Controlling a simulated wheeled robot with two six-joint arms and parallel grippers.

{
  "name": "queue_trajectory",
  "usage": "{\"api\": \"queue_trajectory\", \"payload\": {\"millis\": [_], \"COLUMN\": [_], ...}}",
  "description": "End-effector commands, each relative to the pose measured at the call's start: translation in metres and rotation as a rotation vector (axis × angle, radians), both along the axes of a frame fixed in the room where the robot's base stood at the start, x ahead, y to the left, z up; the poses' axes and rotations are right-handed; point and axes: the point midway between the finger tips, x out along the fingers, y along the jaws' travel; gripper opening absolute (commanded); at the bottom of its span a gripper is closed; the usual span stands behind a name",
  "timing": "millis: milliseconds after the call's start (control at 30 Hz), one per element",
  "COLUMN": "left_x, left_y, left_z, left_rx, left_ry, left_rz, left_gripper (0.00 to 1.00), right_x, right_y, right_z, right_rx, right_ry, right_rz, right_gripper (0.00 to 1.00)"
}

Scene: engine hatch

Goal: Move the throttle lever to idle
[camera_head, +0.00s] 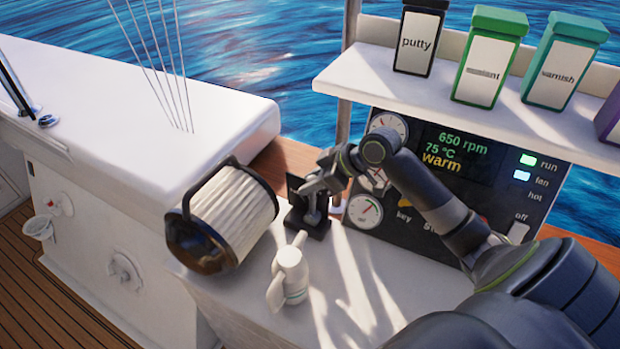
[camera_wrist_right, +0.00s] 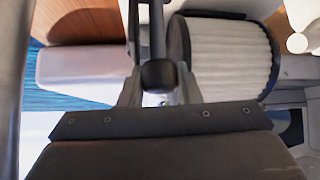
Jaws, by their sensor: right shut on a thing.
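The throttle lever is on a black housing (camera_head: 293,187) on the white counter, between the pleated filter and the instrument panel. My right gripper (camera_head: 314,187) reaches it from the right and is shut on the lever, hiding much of it in the head view. In the right wrist view, the lever's round black knob (camera_wrist_right: 158,75) sits between the fingertips of my right gripper (camera_wrist_right: 158,92), with its dark shaft running up the picture. The lever's exact angle is hard to tell. The panel display (camera_head: 458,150) reads 650 rpm, 75 °C and warm. My left gripper is out of view.
A shelf (camera_head: 480,100) with putty, sealant and varnish containers overhangs the panel. The counter's front right is clear apart from my arm.

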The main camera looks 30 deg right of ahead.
Motion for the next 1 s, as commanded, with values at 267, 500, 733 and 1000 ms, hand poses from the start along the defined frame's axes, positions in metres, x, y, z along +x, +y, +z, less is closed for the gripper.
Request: {"api": "queue_trajectory", "payload": {"millis": [267,500,733,1000], "left_x": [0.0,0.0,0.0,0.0], "left_y": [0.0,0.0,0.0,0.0], "left_z": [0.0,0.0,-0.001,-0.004], "left_rx": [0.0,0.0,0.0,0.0], "left_ry": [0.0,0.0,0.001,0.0], "left_rz": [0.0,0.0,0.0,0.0], "left_gripper": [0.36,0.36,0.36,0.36], "right_x": [-0.003,-0.002,-0.003,-0.018], "right_y": [-0.002,-0.001,-0.002,-0.016], "right_z": [-0.005,-0.004,-0.001,0.018], "right_rx": [-0.005,-0.003,-0.003,-0.009], "right_ry": [0.016,0.012,0.008,0.007], "right_rz": [-0.001,-0.002,-0.002,-0.002], "right_gripper": [0.0,0.39,0.39,0.39]}}
